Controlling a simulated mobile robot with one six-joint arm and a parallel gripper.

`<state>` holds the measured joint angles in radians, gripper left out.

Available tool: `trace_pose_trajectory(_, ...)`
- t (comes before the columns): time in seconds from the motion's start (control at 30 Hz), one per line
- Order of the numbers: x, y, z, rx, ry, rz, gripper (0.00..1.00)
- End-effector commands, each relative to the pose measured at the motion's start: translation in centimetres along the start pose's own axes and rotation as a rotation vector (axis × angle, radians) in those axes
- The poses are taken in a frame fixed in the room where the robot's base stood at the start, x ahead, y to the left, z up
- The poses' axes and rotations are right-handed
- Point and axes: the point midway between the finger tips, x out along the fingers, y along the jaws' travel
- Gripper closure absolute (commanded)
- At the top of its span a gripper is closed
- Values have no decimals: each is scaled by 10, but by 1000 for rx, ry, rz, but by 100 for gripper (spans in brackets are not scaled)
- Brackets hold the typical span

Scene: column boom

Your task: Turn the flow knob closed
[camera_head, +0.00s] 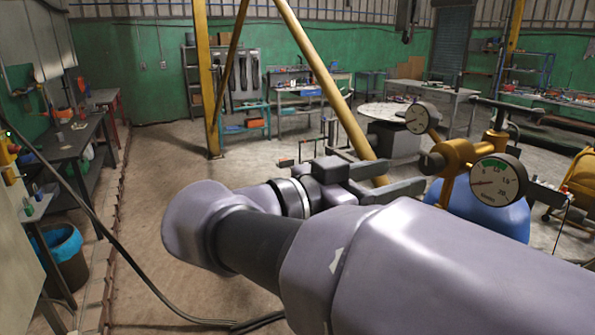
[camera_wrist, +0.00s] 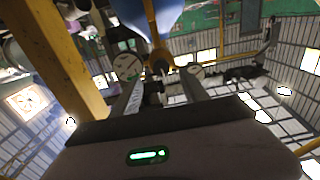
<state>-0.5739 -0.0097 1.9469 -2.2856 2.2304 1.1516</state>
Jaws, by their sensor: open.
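A brass regulator (camera_head: 455,160) with two round gauges, a rear one (camera_head: 418,118) and a larger front one (camera_head: 496,180), sits on top of a blue cylinder (camera_head: 485,218). A rounded brass part (camera_head: 432,164) on its left, facing my gripper, looks like the flow knob. My gripper (camera_head: 418,176) is open, its two fingers pointing at that part from the left. In the wrist view the brass regulator (camera_wrist: 160,58) shows beyond and between the spread fingers, with a gauge on either side. I cannot tell whether the fingers touch the knob; its turn position is unclear.
A yellow post frame (camera_head: 340,90) stands behind my gripper. A round white table (camera_head: 385,110) is behind the regulator. Workbenches line the left and back walls. A bin with a blue liner (camera_head: 62,250) is at the lower left. Floor at left centre is clear.

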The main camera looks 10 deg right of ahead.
Motion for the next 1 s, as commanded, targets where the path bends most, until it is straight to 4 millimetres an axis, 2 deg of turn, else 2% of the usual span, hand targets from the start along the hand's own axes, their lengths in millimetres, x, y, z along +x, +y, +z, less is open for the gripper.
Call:
trace_pose_trajectory(0.1, 33, 2, 3, 0, -1, 7, 48)
trace_pose_trajectory(0.3, 67, 1, 0, -1, -1, 3, 48)
trace_pose_trajectory(0.43, 75, 0, 0, 0, -1, 1, 48)
trace_pose_trajectory(0.67, 76, 0, -1, -1, -1, 0, 48)
trace_pose_trajectory(0.77, 76, 0, -1, -1, -1, 0, 63)
trace_pose_trajectory(0.93, 76, 0, -1, -1, -1, 0, 97)
trace_pose_trajectory(1.0, 76, 0, -1, -1, -1, 0, 100)
